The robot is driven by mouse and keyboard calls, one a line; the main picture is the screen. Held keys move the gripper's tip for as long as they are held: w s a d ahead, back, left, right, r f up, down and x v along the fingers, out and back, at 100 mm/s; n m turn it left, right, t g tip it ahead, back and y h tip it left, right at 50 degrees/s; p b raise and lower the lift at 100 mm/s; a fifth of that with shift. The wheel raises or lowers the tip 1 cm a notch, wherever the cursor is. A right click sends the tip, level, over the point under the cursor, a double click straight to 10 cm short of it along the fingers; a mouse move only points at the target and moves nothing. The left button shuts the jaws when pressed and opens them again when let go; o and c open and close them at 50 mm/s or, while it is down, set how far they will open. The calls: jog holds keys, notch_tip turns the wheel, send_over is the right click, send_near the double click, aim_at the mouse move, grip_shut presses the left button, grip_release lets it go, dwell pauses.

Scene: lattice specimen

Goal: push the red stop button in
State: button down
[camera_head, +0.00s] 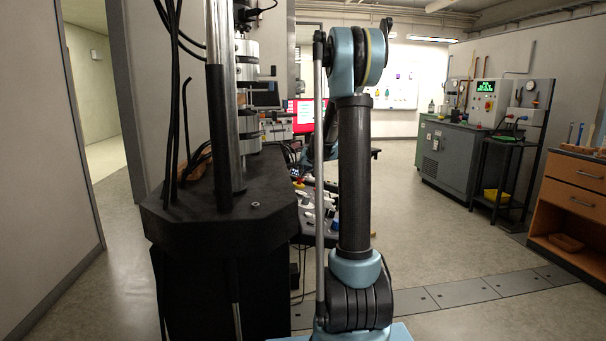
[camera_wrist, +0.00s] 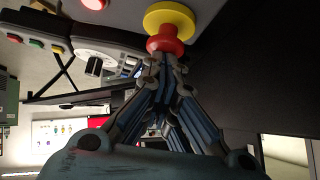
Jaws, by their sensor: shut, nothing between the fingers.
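The red stop button (camera_wrist: 166,44) sits on a round yellow collar (camera_wrist: 170,19) at the top of the wrist view, on a grey panel (camera_wrist: 125,12). My gripper (camera_wrist: 166,60) is shut and empty. Its fingertips are right at the button's face and overlap its lower edge in the picture; I cannot tell whether they touch or how far the button is in. In the head view my arm hides the gripper, and I cannot make out the button.
In the head view a black test frame (camera_head: 225,215) stands close left of my arm.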

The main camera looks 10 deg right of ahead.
jog(key=shift+r, duration=0.15)
jog(key=r, duration=0.3)
jog(key=shift+d+r, duration=0.2)
jog(key=shift+d, duration=0.15)
jog(key=v, duration=1)
jog(key=shift+d, duration=0.25)
jog(key=s+a+f+g, duration=0.1)
jog(key=s+f, duration=0.2)
jog(key=s, duration=0.6)
jog(key=s+a+f+n+g, duration=0.1)
jog(key=s+a+f, duration=0.15)
jog(key=s, duration=0.55)
jog(key=s+f+g, duration=0.2)
jog(key=s+f, duration=0.1)
jog(key=s, duration=0.6)
jog(key=s+f+g+h, duration=0.1)
jog(key=s+f, duration=0.5)
jog(key=s, duration=0.5)
jog(key=s+f+g+h, duration=0.1)
jog(key=s+f, duration=0.6)
jog(key=s, duration=0.4)
jog(key=shift+d+f+g, duration=0.3)
jog(key=shift+d+g, duration=0.1)
jog(key=shift+d, duration=0.1)
jog(key=shift+s, duration=0.15)
